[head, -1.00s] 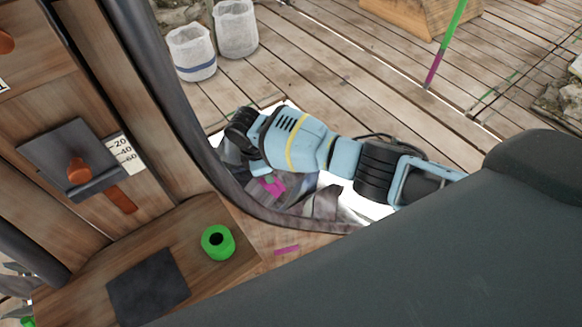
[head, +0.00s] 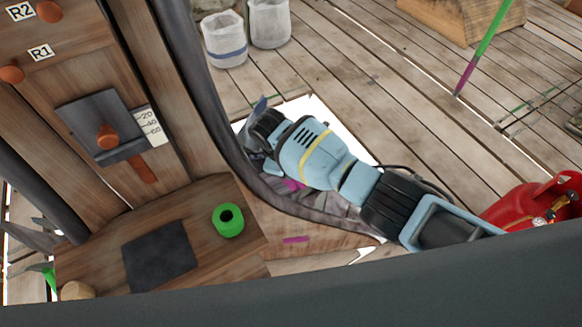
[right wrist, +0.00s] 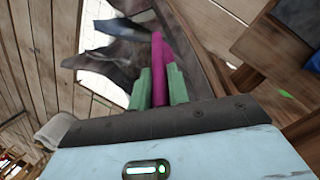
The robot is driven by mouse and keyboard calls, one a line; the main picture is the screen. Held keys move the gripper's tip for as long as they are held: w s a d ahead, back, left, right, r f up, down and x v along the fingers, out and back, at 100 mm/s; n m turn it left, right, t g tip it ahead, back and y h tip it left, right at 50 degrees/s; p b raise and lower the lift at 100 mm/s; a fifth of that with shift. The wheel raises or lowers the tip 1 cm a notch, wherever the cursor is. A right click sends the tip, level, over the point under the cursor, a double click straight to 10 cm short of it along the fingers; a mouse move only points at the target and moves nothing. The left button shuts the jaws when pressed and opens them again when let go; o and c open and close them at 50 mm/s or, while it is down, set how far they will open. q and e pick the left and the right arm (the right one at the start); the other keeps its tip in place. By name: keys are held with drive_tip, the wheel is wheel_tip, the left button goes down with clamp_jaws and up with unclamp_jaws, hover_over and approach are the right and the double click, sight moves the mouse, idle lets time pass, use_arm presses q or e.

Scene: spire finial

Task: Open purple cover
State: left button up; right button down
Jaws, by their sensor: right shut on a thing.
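A purple bar (right wrist: 158,60) stands between the two green fingers of my right gripper (right wrist: 158,88) in the right wrist view, and the gripper is shut on it. In the head view a small bit of purple (head: 293,185) shows just below my light blue right arm, which hides most of it and the fingers. I cannot tell whether this bar is the cover itself or a handle on it. A separate flat purple strip (head: 295,240) lies on the wood nearer to me.
Dark grey jagged flaps (right wrist: 108,45) stand beside the bar. A wooden panel with orange knobs (head: 107,136) and a shelf with a green ring (head: 228,220) is at left. A red tank (head: 535,205) is at right. White buckets (head: 223,40) stand on the planks behind.

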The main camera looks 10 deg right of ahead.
drive_tip(key=shift+w+a+r, duration=0.15)
drive_tip(key=shift+r, duration=0.05)
drive_tip(key=c, duration=1.4)
unclamp_jaws()
use_arm(q)
drive_tip(key=shift+w+a, duration=0.1)
drive_tip(key=shift+w, duration=0.05)
use_arm(e)
drive_tip(key=shift+o, duration=0.2)
drive_tip(key=shift+f, duration=0.1)
use_arm(q)
drive_tip(key=shift+w+r+t+p, duration=0.15)
drive_tip(key=shift+w+r+p, duration=0.25)
drive_tip(key=shift+r, duration=0.2)
drive_tip(key=shift+w+r+t+p, duration=0.15)
drive_tip(key=shift+w+r+p, duration=0.15)
drive_tip(key=shift+r+p, duration=0.25)
use_arm(e)
drive_tip(key=v, duration=0.7)
drive_tip(key=shift+r, duration=0.4)
